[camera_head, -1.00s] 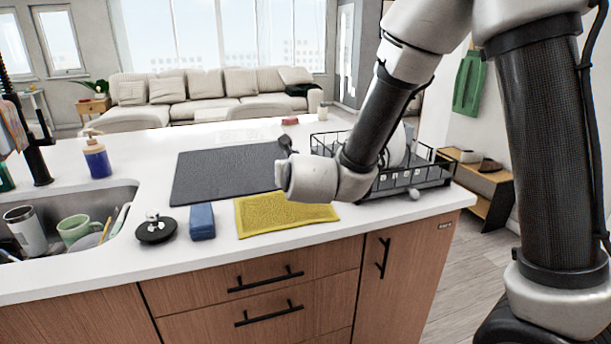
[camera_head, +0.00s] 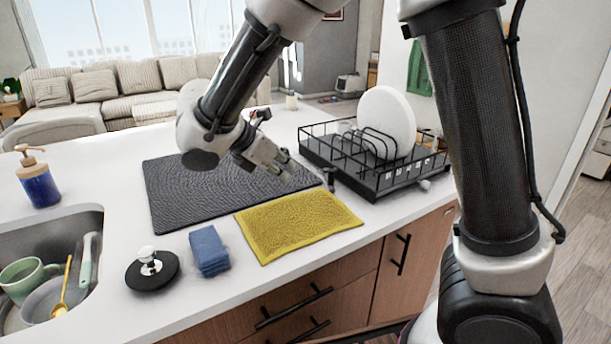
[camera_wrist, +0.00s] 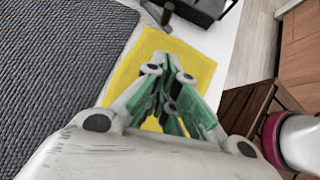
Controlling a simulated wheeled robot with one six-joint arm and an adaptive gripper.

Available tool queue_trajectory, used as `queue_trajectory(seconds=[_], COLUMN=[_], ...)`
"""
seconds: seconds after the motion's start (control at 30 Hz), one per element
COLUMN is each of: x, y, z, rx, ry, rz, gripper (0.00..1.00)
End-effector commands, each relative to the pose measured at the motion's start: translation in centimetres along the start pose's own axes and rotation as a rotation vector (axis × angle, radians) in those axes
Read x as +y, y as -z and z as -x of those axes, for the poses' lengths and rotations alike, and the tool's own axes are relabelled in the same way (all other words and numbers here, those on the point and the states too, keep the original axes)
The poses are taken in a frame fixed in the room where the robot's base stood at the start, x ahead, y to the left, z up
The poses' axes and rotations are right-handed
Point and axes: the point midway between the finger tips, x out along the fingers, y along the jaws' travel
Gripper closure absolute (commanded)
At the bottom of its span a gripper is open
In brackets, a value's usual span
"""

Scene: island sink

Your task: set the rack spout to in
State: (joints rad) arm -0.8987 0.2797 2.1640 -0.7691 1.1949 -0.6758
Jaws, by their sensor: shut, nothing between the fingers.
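The black dish rack (camera_head: 392,180) stands on the counter's right part, with its wire basket on a dark tray. A small grey piece (camera_head: 329,177) sticks out at the rack's near left corner; it looks like the spout, but I cannot tell its setting. It also shows in the wrist view (camera_wrist: 166,14), beside the rack's dark corner (camera_wrist: 203,7). A small pale knob (camera_head: 425,185) sits at the tray's front right. My gripper (camera_head: 291,166) is shut and empty, above the counter left of the rack. In the wrist view its fingertips (camera_wrist: 171,62) point toward the yellow cloth and rack.
A white plate (camera_head: 388,118) stands in the rack. A dark mat (camera_head: 180,200) and yellow cloth (camera_head: 300,225) lie below my gripper.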

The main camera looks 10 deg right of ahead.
Motion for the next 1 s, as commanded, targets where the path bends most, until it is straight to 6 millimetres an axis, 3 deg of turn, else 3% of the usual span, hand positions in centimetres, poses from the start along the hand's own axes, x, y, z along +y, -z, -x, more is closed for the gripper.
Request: queue_trajectory(seconds=[0.17, 0.6, 0.8, 1.0], x=[0.0, 0.1, 0.2, 0.2], y=[-0.2, -0.4, -2.4, -3.0], z=[-1.5, -10.4, -12.2, -12.8], rx=[-0.006, -0.006, -0.005, -0.005], ry=[0.000, -0.001, -0.003, -0.005], rz=[0.019, 0.018, 0.015, 0.018], gripper=[1.00, 1.00, 1.00, 1.00])
